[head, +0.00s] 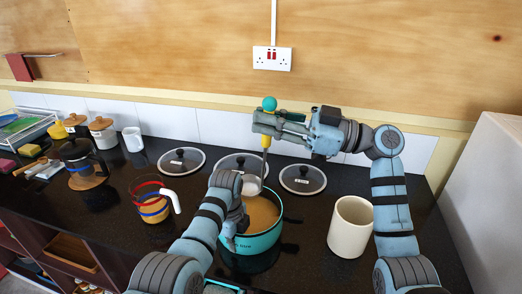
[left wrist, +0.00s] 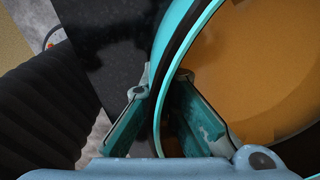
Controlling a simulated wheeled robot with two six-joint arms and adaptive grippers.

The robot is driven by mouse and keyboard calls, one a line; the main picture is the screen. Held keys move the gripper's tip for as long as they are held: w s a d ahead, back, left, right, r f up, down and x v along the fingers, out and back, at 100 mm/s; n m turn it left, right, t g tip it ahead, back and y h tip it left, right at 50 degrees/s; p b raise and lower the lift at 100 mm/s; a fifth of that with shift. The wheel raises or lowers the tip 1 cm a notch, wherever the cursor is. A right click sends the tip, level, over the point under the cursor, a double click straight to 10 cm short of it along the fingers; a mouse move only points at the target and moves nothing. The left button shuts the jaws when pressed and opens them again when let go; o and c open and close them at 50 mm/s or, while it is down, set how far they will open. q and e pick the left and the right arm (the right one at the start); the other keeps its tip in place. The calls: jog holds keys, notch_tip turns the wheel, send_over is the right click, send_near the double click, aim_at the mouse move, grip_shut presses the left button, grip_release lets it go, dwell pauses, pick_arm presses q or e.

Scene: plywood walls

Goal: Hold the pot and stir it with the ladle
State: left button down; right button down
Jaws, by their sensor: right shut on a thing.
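The teal pot (head: 262,246) stands on the dark counter and holds orange-brown liquid (head: 263,213). My left gripper (head: 231,236) is at the pot's left side, partly hidden by its own arm. In the left wrist view its two fingers (left wrist: 163,88) are apart, one on each side of the pot's rim (left wrist: 172,62). My right gripper (head: 266,129) is shut on the upper handle of the ladle (head: 266,143), with a teal ball showing above the fingers. The ladle hangs about upright, and its pale bowl is over the pot, partly hidden behind my left arm.
A cream canister (head: 350,228) stands right of the pot. A measuring jug (head: 153,207) stands to the left. Several glass lids, one of them here (head: 303,179), lie behind the pot. A coffee press (head: 82,165), white mug (head: 133,139) and jars are at the far left.

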pick_arm(q)
jog(key=c, duration=2.3)
grip_release()
jog(key=shift+r, duration=0.1)
jog(key=o, duration=0.6)
notch_tip(320, 180, up, 12)
jog(key=shift+s+f, duration=0.1)
jog(key=shift+s, duration=0.05)
